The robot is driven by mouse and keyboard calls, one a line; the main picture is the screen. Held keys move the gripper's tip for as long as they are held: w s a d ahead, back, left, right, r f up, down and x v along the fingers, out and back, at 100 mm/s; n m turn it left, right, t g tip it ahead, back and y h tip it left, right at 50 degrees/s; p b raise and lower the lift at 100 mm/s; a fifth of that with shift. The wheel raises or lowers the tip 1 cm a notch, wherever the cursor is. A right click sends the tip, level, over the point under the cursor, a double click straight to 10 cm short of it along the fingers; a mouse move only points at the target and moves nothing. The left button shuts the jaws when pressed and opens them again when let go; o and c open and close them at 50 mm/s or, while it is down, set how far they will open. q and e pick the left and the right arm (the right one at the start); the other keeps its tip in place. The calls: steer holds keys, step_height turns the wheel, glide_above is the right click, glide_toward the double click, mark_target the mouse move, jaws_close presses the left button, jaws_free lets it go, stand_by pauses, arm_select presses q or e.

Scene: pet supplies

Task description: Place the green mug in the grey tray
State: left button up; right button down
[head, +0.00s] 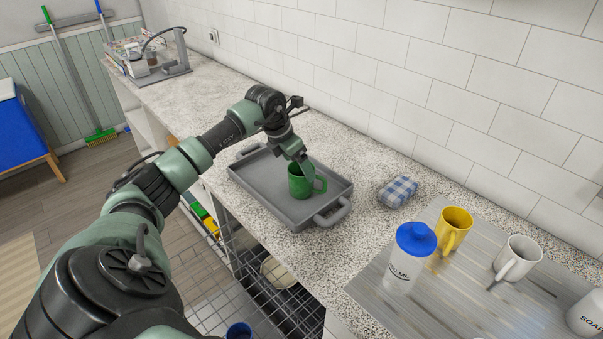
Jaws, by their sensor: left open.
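The green mug (298,184) stands upright in the grey tray (262,188), toward its right end, with its handle to the right. The tray lies on the speckled counter and has a handle at each end. My left gripper (305,166) is open and points down at the mug's rim. The fingertips are partly hidden at the mug, so I cannot tell whether they touch it. My right gripper is not in view.
Right of the tray are a checked cloth (398,191), a white bottle with a blue lid (410,258), a yellow mug (452,231) and a white mug (516,258) on a grey mat (465,305). A tiled wall (440,90) bounds the counter behind. A wire crate (270,285) stands below.

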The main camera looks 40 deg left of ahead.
arm_select(q)
steer(key=b+v, duration=0.1)
steer(key=v, duration=0.6)
steer(key=shift+r, duration=0.3)
steer(key=shift+s, duration=0.15)
